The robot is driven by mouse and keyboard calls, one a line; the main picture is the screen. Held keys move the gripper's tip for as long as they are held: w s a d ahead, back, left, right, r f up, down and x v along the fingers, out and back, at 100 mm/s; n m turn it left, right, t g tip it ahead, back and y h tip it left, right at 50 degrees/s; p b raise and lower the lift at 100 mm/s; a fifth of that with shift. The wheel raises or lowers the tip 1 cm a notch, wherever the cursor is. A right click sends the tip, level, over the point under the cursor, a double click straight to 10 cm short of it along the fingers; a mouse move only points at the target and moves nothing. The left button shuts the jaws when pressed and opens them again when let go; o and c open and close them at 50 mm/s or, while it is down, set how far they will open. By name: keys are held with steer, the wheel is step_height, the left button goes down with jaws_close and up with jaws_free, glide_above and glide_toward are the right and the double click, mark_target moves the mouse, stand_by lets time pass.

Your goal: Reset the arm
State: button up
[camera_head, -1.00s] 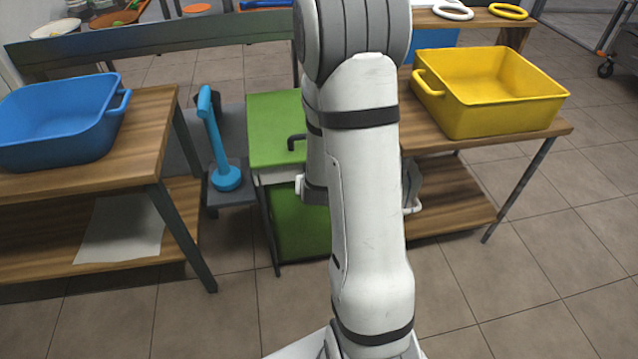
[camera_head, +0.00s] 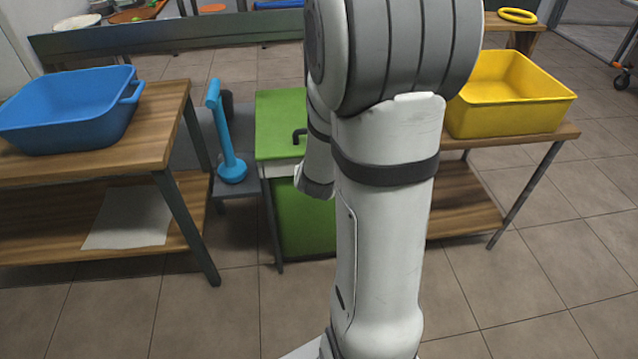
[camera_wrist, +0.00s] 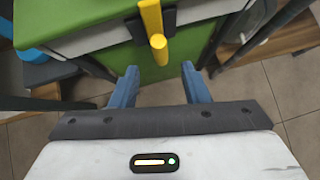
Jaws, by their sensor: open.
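My gripper (camera_wrist: 160,88) shows in the wrist view with its two blue fingers apart and nothing between them. It is in front of the green cabinet (camera_wrist: 85,18), and a yellow handle (camera_wrist: 154,28) on the cabinet is just beyond the fingertips. In the head view my white arm stands upright in the middle and hides part of the green cabinet (camera_head: 280,120). The gripper itself is hidden behind the arm there.
A blue tub (camera_head: 70,112) sits on the left wooden table (camera_head: 165,125). A yellow tub (camera_head: 505,95) sits on the right table (camera_head: 555,132). A light-blue upright tool (camera_head: 225,135) stands left of the cabinet. The tiled floor (camera_head: 540,290) is open at front right.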

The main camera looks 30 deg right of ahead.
steer(key=shift+a, duration=0.1)
steer(key=shift+r, duration=0.1)
stand_by(0.4)
steer(key=s+r+m+g+h+p, duration=0.25)
steer(key=r+m+p, duration=0.6)
steer(key=r, duration=0.45)
steer(key=s+r+m+g+h+p, duration=0.1)
steer(key=s+r+m+p, duration=0.3)
steer(key=r+m+p, duration=0.6)
steer(key=s+a+r+m+g+y+p, duration=0.1)
steer(key=s+a+r+m+y+p, duration=0.3)
steer(key=a+r, duration=0.4)
steer(key=s+a+r+m+y+p, duration=0.4)
steer(key=s+a+r+m+p, duration=0.1)
steer(key=a+r+m, duration=0.1)
step_height(320, 180, up, 2)
steer(key=shift+s+a+r+m+g, duration=0.1)
steer(key=shift+s+a+m+g, duration=0.2)
steer(key=shift+a, duration=0.6)
steer(key=shift+w, duration=0.1)
